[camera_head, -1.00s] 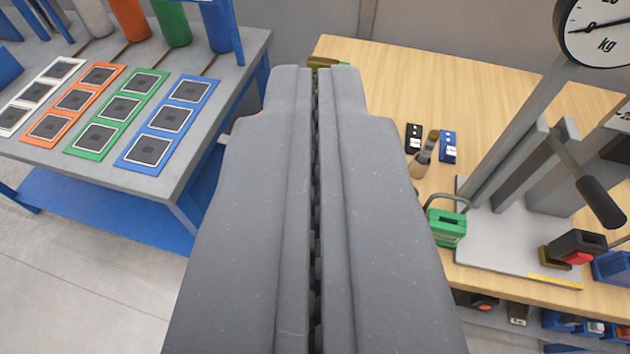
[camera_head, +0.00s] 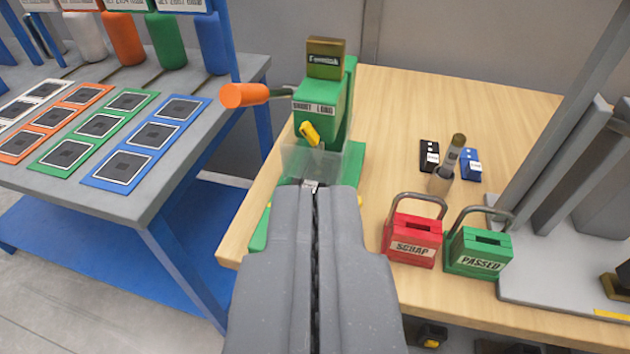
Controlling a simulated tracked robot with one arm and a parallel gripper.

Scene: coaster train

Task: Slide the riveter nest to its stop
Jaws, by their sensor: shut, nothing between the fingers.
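The green riveter (camera_head: 323,105) stands at the left end of the wooden table, with an orange-ended lever (camera_head: 245,95) sticking out left and a yellow pointer under its "SHORT LONG" label. A clear guard (camera_head: 312,162) hangs at its front. My gripper (camera_head: 316,187) is shut and empty, with its tips in front of the guard. Something small and pale shows right at the tips; I cannot tell if it is the nest or if the tips touch it. The green base (camera_head: 262,228) shows left of the gripper. The rest of the nest is hidden behind my fingers.
Red "SCRAP" (camera_head: 412,247) and green "PASSED" (camera_head: 478,253) boxes with raised handles stand right of my gripper. A grey press plate (camera_head: 560,270) is far right.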

